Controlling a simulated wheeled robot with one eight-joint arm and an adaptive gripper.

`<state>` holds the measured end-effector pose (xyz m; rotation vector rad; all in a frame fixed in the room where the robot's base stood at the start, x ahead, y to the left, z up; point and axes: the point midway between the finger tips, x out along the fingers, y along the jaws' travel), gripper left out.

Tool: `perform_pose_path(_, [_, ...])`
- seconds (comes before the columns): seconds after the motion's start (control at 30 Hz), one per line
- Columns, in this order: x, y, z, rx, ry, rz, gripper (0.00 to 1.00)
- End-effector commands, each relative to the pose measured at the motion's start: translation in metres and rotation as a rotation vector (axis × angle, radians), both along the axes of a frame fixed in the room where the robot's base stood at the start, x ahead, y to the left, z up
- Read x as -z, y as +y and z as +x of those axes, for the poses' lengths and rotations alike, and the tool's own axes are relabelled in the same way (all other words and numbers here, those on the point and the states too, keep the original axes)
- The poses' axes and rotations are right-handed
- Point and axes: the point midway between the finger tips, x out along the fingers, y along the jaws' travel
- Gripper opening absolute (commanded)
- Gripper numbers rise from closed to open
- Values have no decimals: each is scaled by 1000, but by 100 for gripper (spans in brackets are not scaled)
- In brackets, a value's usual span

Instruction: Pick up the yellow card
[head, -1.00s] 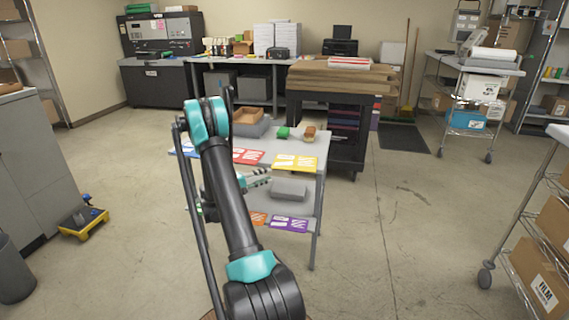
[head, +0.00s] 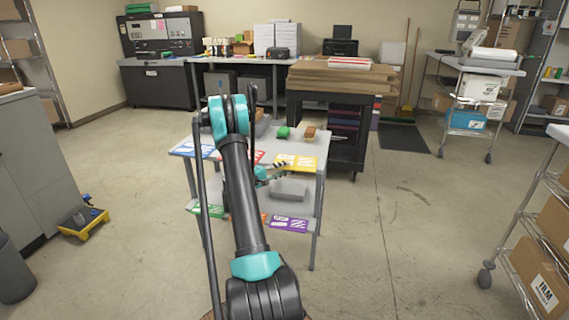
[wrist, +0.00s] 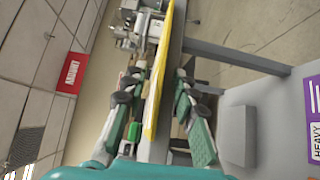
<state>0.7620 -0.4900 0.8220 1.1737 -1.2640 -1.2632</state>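The yellow card (head: 300,164) lies flat at the front right of the grey table's top (head: 285,147), reaching its front edge. In the wrist view the yellow card (wrist: 163,75) is seen nearly edge-on, as a thin strip between my two fingers. My gripper (head: 272,173) is at the front edge of the table beside the card's left part. In the wrist view my gripper (wrist: 157,95) is open, one finger on each side of the card, with gaps showing. My arm hides part of the table.
A blue card (head: 195,151) and a partly hidden red card (head: 258,156) lie along the same edge. A green block (head: 283,132) and a brown-topped object (head: 309,132) stand behind. The lower shelf holds a purple card (head: 289,225), a green card (head: 210,210) and a grey block (head: 289,191).

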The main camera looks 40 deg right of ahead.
Motion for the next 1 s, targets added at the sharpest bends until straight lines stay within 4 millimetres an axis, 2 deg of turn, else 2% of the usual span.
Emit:
perform_pose_path(0.07, [0, 0, 0, 0, 0, 0, 28])
perform_pose_path(0.3, [0, 1, 0, 0, 0, 0, 0])
perform_pose_path(0.77, [-1, 1, 0, -1, 0, 0, 0])
perform_pose_path(1.0, [-19, 1, 0, -1, 0, 0, 0])
